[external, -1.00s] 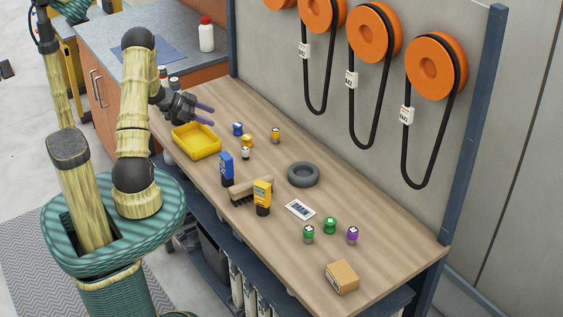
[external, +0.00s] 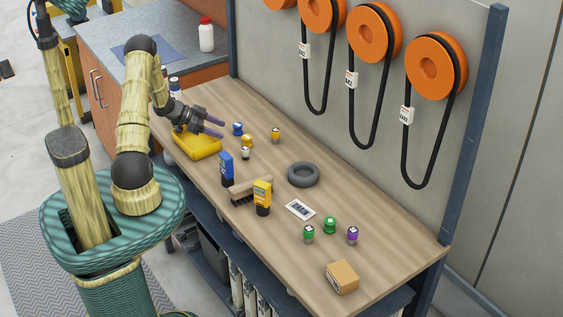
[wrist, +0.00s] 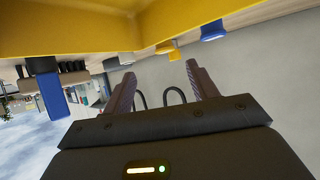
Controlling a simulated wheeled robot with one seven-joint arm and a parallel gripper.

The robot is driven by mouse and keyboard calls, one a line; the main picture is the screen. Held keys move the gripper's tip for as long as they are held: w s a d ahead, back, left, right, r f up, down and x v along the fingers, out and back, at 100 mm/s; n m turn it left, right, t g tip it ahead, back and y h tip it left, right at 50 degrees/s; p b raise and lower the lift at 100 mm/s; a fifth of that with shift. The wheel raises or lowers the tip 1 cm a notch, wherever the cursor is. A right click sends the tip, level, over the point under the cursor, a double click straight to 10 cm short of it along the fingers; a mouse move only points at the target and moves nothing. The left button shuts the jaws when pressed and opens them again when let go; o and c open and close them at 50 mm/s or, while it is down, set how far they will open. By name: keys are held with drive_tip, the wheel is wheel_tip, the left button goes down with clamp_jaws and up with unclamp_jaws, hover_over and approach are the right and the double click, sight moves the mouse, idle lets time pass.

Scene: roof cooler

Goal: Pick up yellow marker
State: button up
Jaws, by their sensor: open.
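An upright yellow block-shaped item with a black base (external: 262,195) stands mid-bench beside a brush; it may be the yellow marker. Smaller yellow-capped pieces stand farther back, one (external: 276,135) near the wall and one (external: 247,140) closer to the tray. I cannot tell which piece the name means. My gripper (external: 220,128) is open and empty, over the yellow tray, left of and behind the upright yellow item. In the wrist view my gripper's fingers (wrist: 160,72) are apart with nothing between them, and yellow-capped pieces (wrist: 166,48) show beyond.
The yellow tray (external: 205,151) sits under my gripper and fills the top of the wrist view (wrist: 70,35). A blue upright item (external: 226,168), brush (external: 242,192), black ring (external: 303,174), label card (external: 300,209) and cardboard box (external: 342,278) are on the bench.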

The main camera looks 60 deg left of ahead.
sight(245, 137)
drive_tip(key=x, duration=0.5)
drive_tip(key=shift+p, duration=0.4)
drive_tip(key=shift+w, duration=0.1)
drive_tip(key=shift+w+a+r+p+x, duration=0.15)
drive_tip(key=shift+p+x, duration=0.4)
drive_tip(key=shift+x, duration=0.75)
drive_tip(key=shift+w+a+r+p+x, duration=0.15)
drive_tip(key=shift+p+x, duration=0.35)
drive_tip(key=shift+x, duration=0.75)
drive_tip(key=shift+d, duration=0.1)
drive_tip(key=c, duration=1.1)
